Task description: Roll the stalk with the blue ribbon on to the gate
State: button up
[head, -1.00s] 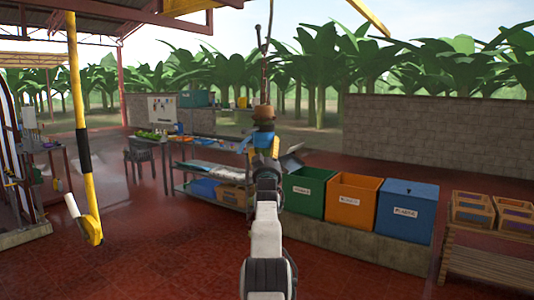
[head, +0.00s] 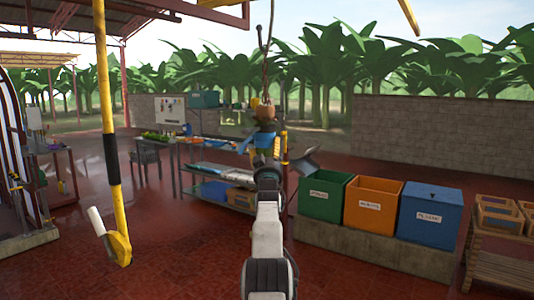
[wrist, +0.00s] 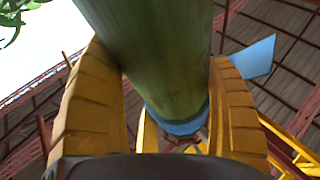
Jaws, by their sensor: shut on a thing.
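The stalk is thick and green in the wrist view (wrist: 150,45), with a blue ribbon (wrist: 185,124) around it and a loose ribbon tail (wrist: 254,58) sticking out to the right. My gripper (wrist: 160,60) has its yellow fingers on both sides of the stalk, shut on it. In the head view the ribbon (head: 245,146) shows just above my gripper (head: 266,158). The stalk's brown end (head: 266,112) is at the top, under a thin hanger (head: 265,60) that runs up to the overhead structure. My gripper hides part of the stalk. I cannot pick out the gate for certain.
A yellow pole (head: 104,90) with a black band and a white-handled lower end hangs at the left. Green, orange and blue bins (head: 373,204) stand on a ledge at the right, beside wooden crates (head: 497,214). A shelf table (head: 215,172) stands behind. Red floor is open at left.

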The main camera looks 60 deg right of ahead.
jog(key=o, duration=1.2)
jog(key=shift+a, duration=0.15)
jog(key=shift+v, duration=5.85)
jog(key=shift+s+f, duration=0.1)
